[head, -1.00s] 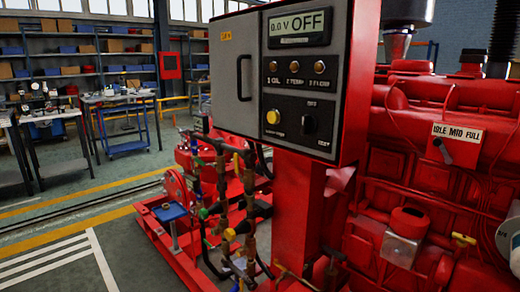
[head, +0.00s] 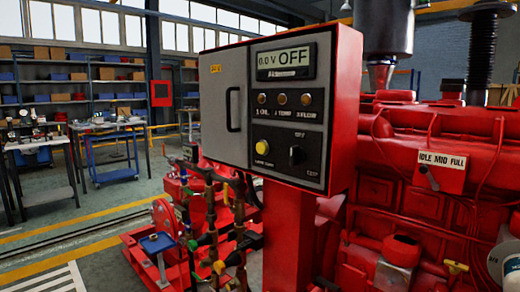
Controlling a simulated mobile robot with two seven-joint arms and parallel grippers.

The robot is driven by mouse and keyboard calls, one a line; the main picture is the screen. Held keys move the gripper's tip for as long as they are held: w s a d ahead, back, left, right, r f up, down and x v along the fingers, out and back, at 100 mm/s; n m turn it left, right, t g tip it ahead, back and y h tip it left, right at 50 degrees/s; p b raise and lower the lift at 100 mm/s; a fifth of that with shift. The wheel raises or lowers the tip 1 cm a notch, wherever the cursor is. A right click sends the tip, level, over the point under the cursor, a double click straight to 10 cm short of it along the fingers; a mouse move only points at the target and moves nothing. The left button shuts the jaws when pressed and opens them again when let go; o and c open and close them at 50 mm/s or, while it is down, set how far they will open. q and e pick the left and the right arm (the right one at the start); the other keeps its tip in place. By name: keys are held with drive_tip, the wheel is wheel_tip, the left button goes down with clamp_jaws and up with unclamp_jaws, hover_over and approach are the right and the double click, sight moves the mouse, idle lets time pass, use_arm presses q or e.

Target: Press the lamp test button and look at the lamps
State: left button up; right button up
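The control panel (head: 236,150) is a grey-fronted red box on a red post, right of centre in the head view. A yellow round button (head: 262,147) sits low on its front, with small lettering below it that I cannot read surely; I take it as the lamp test button. Three small lamps, labelled OIL (head: 262,98), TEMP (head: 282,99) and FLOW (head: 306,100), sit in a row above it and look dull amber. The display (head: 286,55) reads 0.0 V OFF. A black rotary switch (head: 294,155) is right of the button. Neither gripper is in view.
The red engine (head: 430,190) fills the right side, with an IDLE MID FULL lever plate (head: 439,172). Pipes and valves (head: 205,210) stand left of the post. Workbenches (head: 110,140) and shelves (head: 85,75) are at the back left. The floor at the left front is open.

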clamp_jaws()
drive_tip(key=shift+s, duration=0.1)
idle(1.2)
